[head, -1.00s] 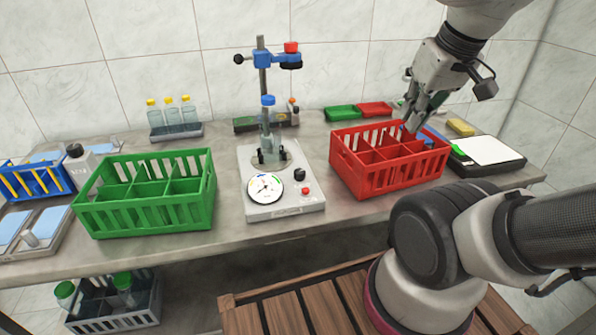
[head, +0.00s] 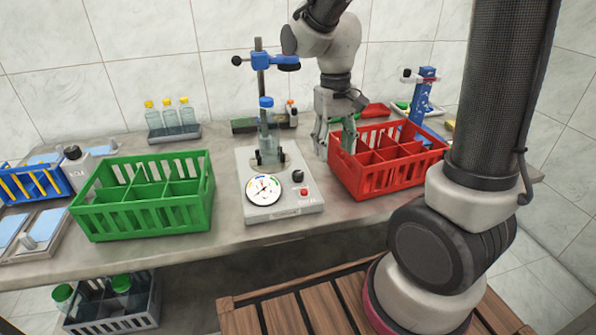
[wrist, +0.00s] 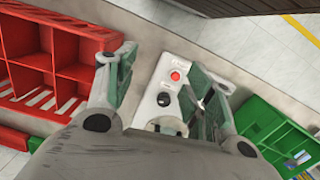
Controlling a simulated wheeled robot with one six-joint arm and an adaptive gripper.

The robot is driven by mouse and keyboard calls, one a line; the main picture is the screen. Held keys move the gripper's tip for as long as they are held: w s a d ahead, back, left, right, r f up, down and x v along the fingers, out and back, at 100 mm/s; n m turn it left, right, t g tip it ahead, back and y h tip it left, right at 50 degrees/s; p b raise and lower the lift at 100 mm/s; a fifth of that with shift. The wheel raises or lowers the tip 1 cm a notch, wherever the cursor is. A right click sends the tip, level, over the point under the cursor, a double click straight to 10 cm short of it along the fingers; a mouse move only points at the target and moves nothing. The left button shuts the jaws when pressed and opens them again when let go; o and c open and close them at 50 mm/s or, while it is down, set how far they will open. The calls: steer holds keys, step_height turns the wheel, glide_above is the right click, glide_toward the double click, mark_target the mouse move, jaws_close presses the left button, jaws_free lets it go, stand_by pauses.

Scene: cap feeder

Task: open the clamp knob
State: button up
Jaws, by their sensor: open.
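The white capping machine (head: 262,224) stands mid-bench with a round dial on its front. A black knob (head: 298,176) sits at the right of its panel, above a red button (head: 304,192); I cannot tell for certain that this is the clamp knob. A bottle with a blue cap (head: 266,102) stands upright between small black clamp pads (head: 257,157). My gripper (head: 335,150) is open and empty, pointing down between the machine and the red crate. In the wrist view the black knob (wrist: 163,99) and red button (wrist: 176,76) show between my open fingers (wrist: 165,66).
The red crate (head: 378,185) is close right of my gripper and the green crate (head: 140,218) is left of the machine. A column with a blue arm (head: 262,58) rises behind the bottle. A blue stand (head: 424,92) is behind the red crate.

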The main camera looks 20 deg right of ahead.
mark_target(298, 173)
steer(key=w+a+f+m, duration=0.1)
steer(key=w+f, duration=0.1)
steer(key=w, duration=0.1)
steer(key=w+a+f+m, duration=0.2)
steer(key=w, duration=0.2)
steer(key=w+a+f+m, duration=0.1)
steer(key=w+a+f, duration=0.1)
steer(key=w, duration=0.1)
steer(key=shift+w+f+t, duration=0.15)
steer(key=shift+f+t, duration=0.15)
steer(key=shift+w+a+r+m, duration=0.1)
steer(key=shift+w+r+m, duration=0.1)
steer(key=shift+m, duration=0.4)
steer(key=shift+w+f+m, duration=0.15)
steer(key=shift+m, duration=0.15)
step_height(298, 173, down, 8)
steer(key=shift+r, duration=0.2)
steer(key=c, duration=1)
